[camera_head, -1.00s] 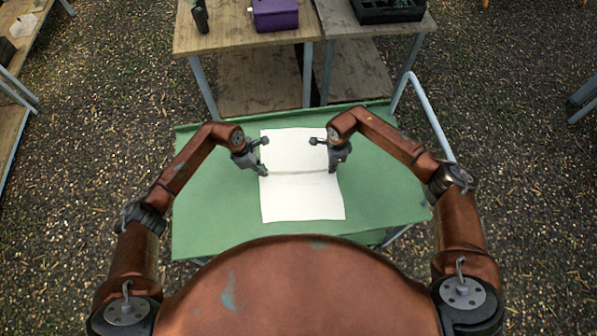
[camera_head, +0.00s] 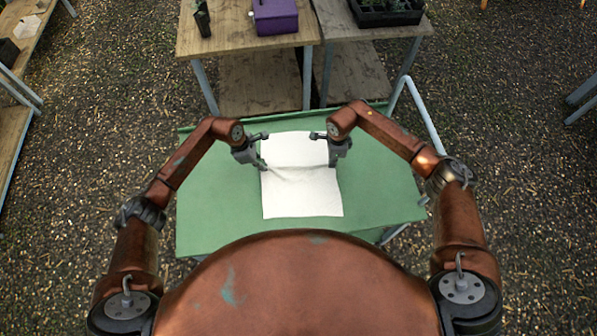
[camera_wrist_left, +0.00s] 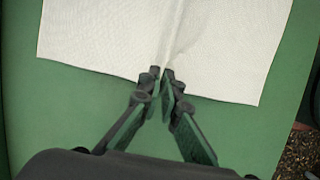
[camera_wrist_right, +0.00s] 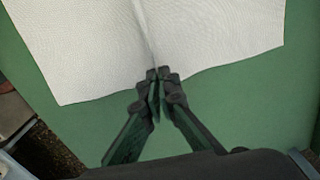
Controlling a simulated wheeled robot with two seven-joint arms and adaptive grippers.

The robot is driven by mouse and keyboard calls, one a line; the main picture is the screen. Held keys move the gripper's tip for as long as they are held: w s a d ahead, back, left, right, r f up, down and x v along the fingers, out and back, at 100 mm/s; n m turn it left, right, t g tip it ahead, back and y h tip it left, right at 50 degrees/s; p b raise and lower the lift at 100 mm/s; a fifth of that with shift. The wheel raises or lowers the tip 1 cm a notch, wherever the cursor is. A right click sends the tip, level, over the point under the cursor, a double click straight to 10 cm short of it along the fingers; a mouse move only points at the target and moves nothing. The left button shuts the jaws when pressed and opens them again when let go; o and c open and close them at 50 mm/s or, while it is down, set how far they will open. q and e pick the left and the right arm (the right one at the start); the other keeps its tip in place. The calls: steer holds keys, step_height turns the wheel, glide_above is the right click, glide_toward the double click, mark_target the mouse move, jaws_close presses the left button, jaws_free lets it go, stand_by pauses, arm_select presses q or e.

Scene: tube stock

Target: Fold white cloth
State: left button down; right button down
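The white cloth (camera_head: 302,195) lies on the green-covered table, its long side running away from me. A raised, creased ridge crosses it between my grippers; the near part lies flat. My left gripper (camera_head: 262,164) is at the cloth's left edge, and its fingertips (camera_wrist_left: 163,74) are closed together on the ridge's end. My right gripper (camera_head: 333,162) is at the right edge, and its fingertips (camera_wrist_right: 158,75) are likewise closed on the ridge's other end. The cloth (camera_wrist_left: 110,35) also shows in the right wrist view (camera_wrist_right: 215,35). The exact pinch is partly hidden by the fingers.
The green table top (camera_head: 215,215) is clear on both sides of the cloth. A pale blue rail (camera_head: 425,115) rises at its right. Behind stand wooden tables with a purple box (camera_head: 275,16), a black plant tray (camera_head: 388,12) and a potted plant (camera_head: 202,20).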

arm_select(q)
steer(key=shift+r+p, duration=0.3)
steer(key=shift+r, duration=0.35)
arm_select(e)
steer(key=shift+r, duration=0.65)
